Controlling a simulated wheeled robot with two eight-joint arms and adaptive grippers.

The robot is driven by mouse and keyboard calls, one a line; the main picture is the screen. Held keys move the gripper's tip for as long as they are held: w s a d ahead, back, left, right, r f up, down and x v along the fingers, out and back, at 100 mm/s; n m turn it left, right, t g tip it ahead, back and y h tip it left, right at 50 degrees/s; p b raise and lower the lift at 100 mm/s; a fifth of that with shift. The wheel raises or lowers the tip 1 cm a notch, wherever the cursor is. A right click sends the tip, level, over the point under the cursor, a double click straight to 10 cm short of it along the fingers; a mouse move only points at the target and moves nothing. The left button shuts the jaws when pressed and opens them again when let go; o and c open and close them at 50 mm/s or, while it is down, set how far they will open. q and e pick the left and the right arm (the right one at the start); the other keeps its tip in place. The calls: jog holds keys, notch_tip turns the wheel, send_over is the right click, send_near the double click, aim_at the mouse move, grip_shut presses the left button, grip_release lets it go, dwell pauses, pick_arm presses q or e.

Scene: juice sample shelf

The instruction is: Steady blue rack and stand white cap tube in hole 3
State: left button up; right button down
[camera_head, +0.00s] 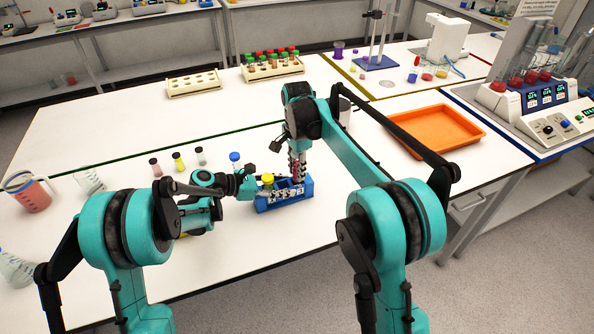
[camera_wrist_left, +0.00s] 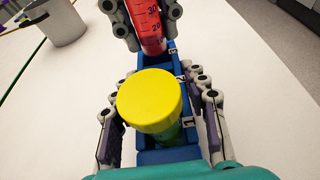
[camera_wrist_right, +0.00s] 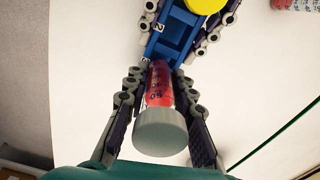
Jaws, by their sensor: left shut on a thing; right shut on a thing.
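The blue rack (camera_head: 290,198) stands on the white table, its holes numbered 1 to 3. My left gripper (camera_head: 262,190) is shut on the rack, its fingers along both sides near hole 1. A yellow-capped tube (camera_wrist_left: 150,100) stands in hole 1. Hole 2 looks empty in the right wrist view (camera_wrist_right: 172,42). My right gripper (camera_head: 297,160) is shut on the white cap tube (camera_wrist_right: 160,130), which has red contents (camera_wrist_left: 147,22). The tube is roughly upright, its lower end at hole 3. I cannot tell how deep it sits.
Several small capped tubes (camera_head: 178,162) stand left of the rack. A grey metal cup (camera_wrist_left: 62,20) is beyond it. An orange tray (camera_head: 436,132) lies to the right, and two cream racks (camera_head: 194,86) stand farther back. Table in front of the rack is clear.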

jog(key=c, duration=1.2)
grip_release()
notch_tip(320, 180, up, 12)
